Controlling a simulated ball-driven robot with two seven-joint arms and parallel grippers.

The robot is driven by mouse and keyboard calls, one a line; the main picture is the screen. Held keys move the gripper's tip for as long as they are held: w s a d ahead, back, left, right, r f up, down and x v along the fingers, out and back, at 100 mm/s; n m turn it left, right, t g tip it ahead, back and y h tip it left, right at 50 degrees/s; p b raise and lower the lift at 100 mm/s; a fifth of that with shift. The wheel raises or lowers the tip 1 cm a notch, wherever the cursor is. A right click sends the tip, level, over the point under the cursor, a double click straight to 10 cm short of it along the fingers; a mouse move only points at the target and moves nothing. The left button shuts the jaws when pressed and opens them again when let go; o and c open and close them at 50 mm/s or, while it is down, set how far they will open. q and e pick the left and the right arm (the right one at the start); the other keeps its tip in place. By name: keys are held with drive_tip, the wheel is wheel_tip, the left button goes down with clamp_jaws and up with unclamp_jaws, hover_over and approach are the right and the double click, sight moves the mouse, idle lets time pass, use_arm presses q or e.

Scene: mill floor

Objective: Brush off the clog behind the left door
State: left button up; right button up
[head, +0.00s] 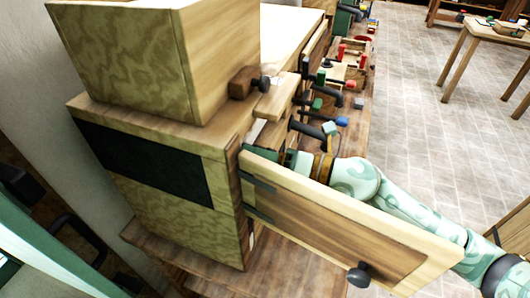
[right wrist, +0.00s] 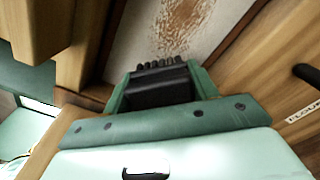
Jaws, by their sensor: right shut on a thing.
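The left door (head: 340,225) is a wooden panel with a dark knob, standing open on its dark hinges at the front of the wooden mill (head: 215,150). My right arm reaches behind it, and my right gripper (head: 297,161) is partly hidden by the door. In the right wrist view my right gripper (right wrist: 158,88) is shut on a black brush (right wrist: 160,84), bristles pointing away from me. Just beyond the bristles, the clog (right wrist: 182,24) is a brown speckled patch on a pale surface. I cannot tell whether the bristles touch it. My left gripper is not in view.
A wooden hopper (head: 170,55) stands on top of the mill. Several levers and coloured parts crowd the long bench (head: 355,105) behind my right arm. Wooden walls flank the gripper closely. The tiled floor (head: 415,110) to the right is open, with a table (head: 480,38) farther back.

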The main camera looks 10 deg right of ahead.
drive_tip(key=shift+p+x, duration=0.55)
drive_tip(key=shift+x, duration=0.55)
idle(0.5)
